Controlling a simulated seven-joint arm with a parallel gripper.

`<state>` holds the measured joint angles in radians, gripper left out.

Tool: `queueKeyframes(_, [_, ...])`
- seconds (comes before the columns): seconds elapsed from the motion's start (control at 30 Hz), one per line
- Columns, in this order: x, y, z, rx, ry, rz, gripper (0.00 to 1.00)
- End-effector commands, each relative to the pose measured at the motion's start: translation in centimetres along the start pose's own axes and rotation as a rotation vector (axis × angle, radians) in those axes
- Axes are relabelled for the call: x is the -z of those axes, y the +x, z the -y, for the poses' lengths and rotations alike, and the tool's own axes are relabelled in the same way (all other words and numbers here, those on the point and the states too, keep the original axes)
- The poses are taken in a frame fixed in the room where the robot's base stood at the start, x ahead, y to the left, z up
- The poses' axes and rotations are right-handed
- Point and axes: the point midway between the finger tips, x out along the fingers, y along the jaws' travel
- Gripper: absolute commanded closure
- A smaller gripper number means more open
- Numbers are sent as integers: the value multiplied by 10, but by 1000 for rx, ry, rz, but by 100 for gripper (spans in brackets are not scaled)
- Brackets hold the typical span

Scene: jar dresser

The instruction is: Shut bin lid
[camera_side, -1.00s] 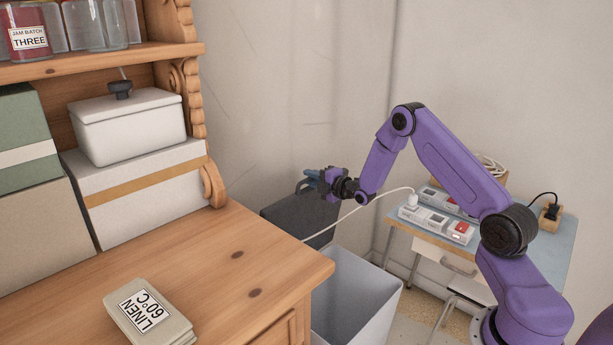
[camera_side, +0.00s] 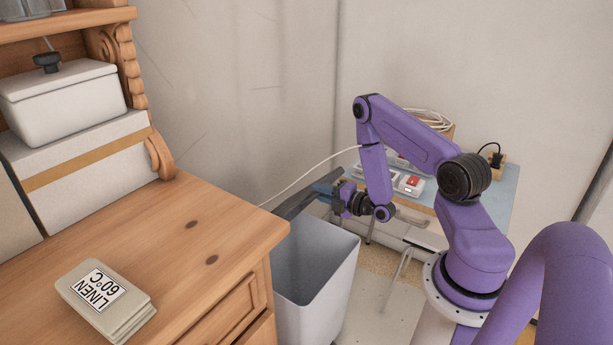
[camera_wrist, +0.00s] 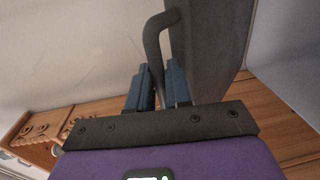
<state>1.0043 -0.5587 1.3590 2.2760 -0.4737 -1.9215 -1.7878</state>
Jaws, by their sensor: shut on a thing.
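The light grey bin (camera_side: 318,275) stands on the floor beside the wooden dresser, its top partly open. Its dark grey lid (camera_side: 298,203) shows almost edge-on above the back of the bin, tilted up towards the right. My gripper (camera_side: 325,188) is at the lid's upper end. In the wrist view the blue fingers of my gripper (camera_wrist: 158,88) are closed around the lid's dark bar handle (camera_wrist: 153,38). The lid's flat face (camera_wrist: 210,45) runs along the right of the fingers there. The exact contact on the handle is partly hidden by the fingers.
The dresser top (camera_side: 175,235) lies close left of the bin, with a linen label stack (camera_side: 105,300) on it. A white cable (camera_side: 305,178) runs behind the lid to a blue table (camera_side: 490,190) with power strips. The wall is behind.

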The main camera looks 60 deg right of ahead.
Motion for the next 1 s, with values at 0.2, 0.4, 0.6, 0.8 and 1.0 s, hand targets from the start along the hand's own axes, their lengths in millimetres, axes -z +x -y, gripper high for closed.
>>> queueKeyframes(0.2, [0, -22, 35, 19, 0, 1, 100])
queueKeyframes(0.4, [0, -37, 58, 16, -2, 1, 100])
queueKeyframes(0.6, [1, -49, 78, 14, -4, 0, 100])
queueKeyframes(0.8, [1, -61, 103, 13, -6, -1, 100])
queueKeyframes(1.0, [1, -72, 131, 11, -6, -4, 100])
